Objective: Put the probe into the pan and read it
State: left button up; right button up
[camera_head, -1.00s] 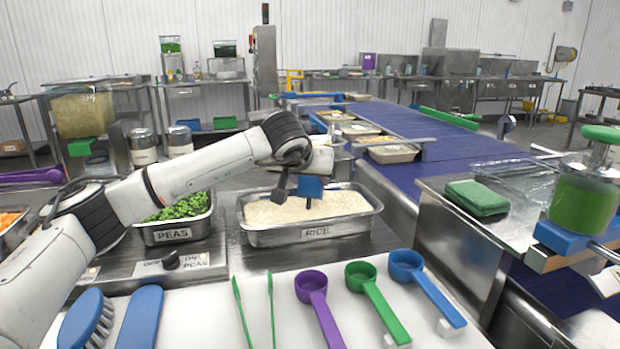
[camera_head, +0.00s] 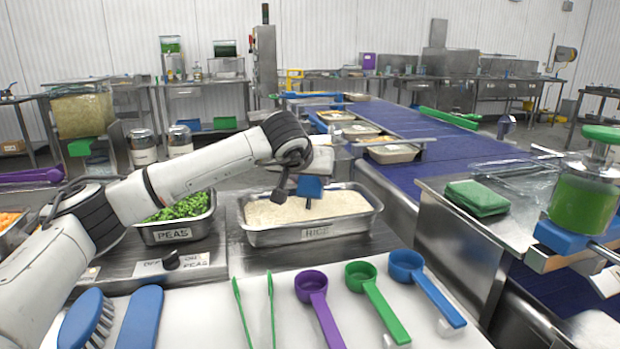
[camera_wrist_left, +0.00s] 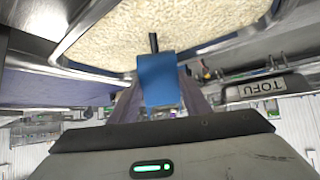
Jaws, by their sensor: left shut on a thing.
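The rice pan (camera_head: 262,236) is a steel tray labelled RICE, full of white rice (camera_head: 345,203), in the middle of the head view. My left gripper (camera_head: 309,178) is over the pan, shut on the blue probe (camera_head: 310,188). The probe's short dark tip points down at the rice. I cannot tell whether the tip touches or enters it. In the left wrist view the blue probe (camera_wrist_left: 158,80) sits between the fingers, with its dark tip against the rice. No reading is visible on the probe. My right gripper is not in view.
The peas pan (camera_head: 172,234) stands left of the rice. A white board (camera_head: 200,325) in front holds a brush (camera_head: 88,318), green tongs (camera_head: 271,305) and purple, green and blue scoops (camera_head: 407,262). A blue conveyor (camera_head: 440,165) with filled trays runs behind, right.

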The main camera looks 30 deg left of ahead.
aim_at(310, 181)
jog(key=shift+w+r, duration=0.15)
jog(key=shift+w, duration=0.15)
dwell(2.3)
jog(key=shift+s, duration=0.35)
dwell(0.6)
pick_arm(q)
jog(key=shift+r, duration=0.15)
notch_tip(310, 181, up, 4)
jog(key=p, duration=0.3)
jog(key=shift+p, duration=0.4)
jog(key=shift+r+p, duration=0.75)
jog(key=shift+r, duration=0.05)
notch_tip(310, 181, up, 2)
jog(key=shift+r+p, duration=0.25)
jog(key=shift+p, duration=0.85)
jog(key=shift+r+p, duration=0.6)
jog(key=shift+r, duration=0.1)
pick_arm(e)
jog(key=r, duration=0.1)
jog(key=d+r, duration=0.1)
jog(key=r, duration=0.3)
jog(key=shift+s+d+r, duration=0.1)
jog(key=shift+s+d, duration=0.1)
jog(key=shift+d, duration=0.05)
